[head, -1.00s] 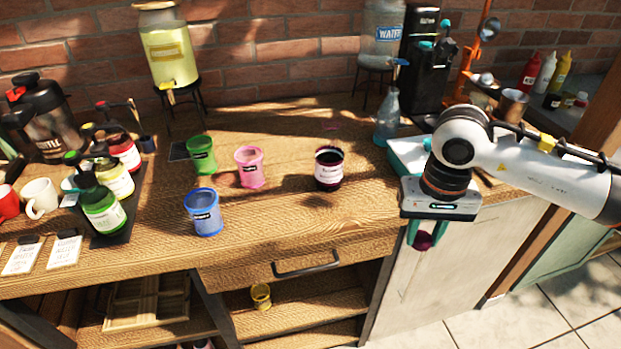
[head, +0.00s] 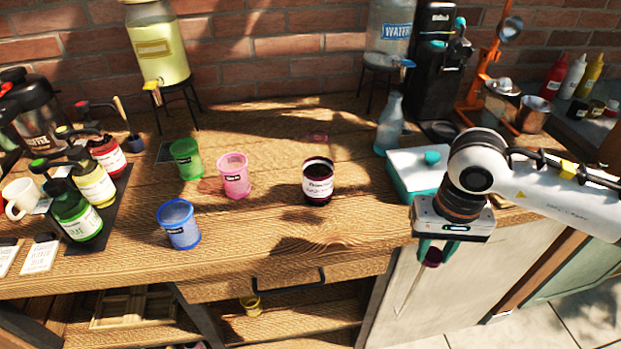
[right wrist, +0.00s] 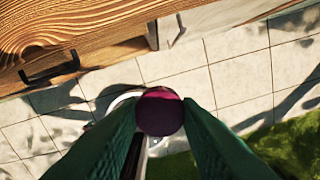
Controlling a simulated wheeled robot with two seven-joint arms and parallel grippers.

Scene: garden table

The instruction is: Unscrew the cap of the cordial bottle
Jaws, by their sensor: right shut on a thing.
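The cordial bottle (head: 318,184) is a short dark-red jar with a white label, standing upright near the table's front edge in the head view. No cap shows on its top. My right gripper (head: 431,254) is shut on a small dark-purple round cap (head: 434,258), right of and apart from the bottle, in front of the counter edge. In the right wrist view the cap (right wrist: 160,112) sits between the green fingertips, with floor tiles below. My left gripper is not in view.
Blue (head: 179,223), pink (head: 234,176) and green (head: 186,160) cups stand left of the bottle. A white-and-teal box (head: 418,172) and a clear bottle (head: 390,128) are to its right. Syrup bottles stand on a dark tray (head: 113,203) at left. Bare wood surrounds the cordial bottle.

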